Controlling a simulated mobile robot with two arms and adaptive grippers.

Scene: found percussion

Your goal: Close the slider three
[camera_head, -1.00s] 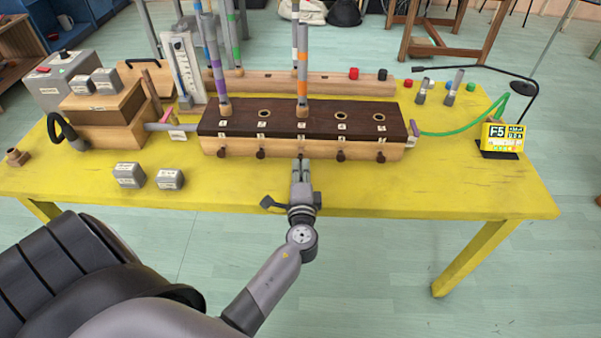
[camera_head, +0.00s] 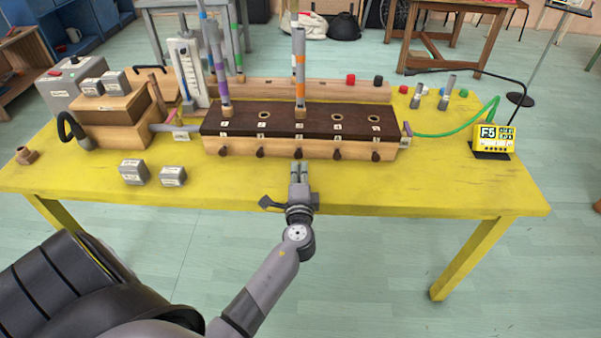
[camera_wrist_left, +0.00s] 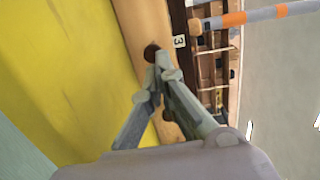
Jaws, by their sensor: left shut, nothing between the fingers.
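The wooden box with a dark top (camera_head: 281,122) stands on the yellow table, with a row of round dark slider knobs along its front. Slider three's knob (camera_head: 298,153) is the middle one; in the left wrist view the knob (camera_wrist_left: 151,52) sits beside the label 3 (camera_wrist_left: 180,42). My left gripper (camera_head: 300,164) is shut and empty just in front of this knob. In the left wrist view its fingertips (camera_wrist_left: 161,68) lie close to the knob; I cannot tell whether they touch. My right gripper is not in view.
An orange-banded tube (camera_head: 299,68) and a purple-banded tube (camera_head: 219,70) stand on the box. Two small grey blocks (camera_head: 153,174) lie left of my gripper. A yellow display (camera_head: 494,138) stands at the right. The table front right of my gripper is clear.

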